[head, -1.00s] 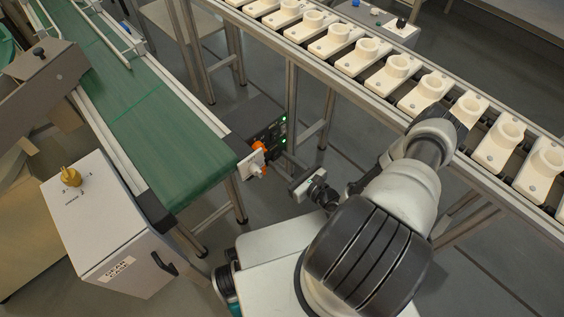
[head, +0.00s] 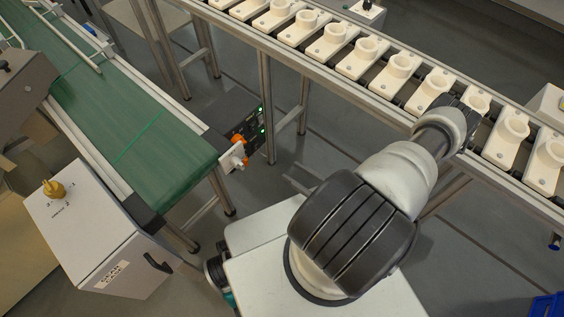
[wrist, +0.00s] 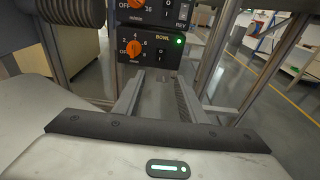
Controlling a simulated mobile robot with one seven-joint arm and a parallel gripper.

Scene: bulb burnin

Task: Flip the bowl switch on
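The bowl control panel (wrist: 148,48) is a dark box marked BOWL, with an orange dial (wrist: 134,48), a lit green lamp (wrist: 179,41) and a small black switch marked I and O (wrist: 159,54). I cannot tell which way the switch is set. In the head view the dark control boxes (head: 248,124) sit at the end of the green belt, with green lamps lit. My gripper (wrist: 158,100) is open and empty in the wrist view, its fingers below and in front of the bowl panel. The gripper is hidden in the head view.
A similar panel (wrist: 150,12) with an orange dial sits just above the bowl panel. The green conveyor (head: 130,125) is at left, and a rail with several white holders (head: 395,72) runs at upper right. A white cabinet (head: 90,220) stands at lower left.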

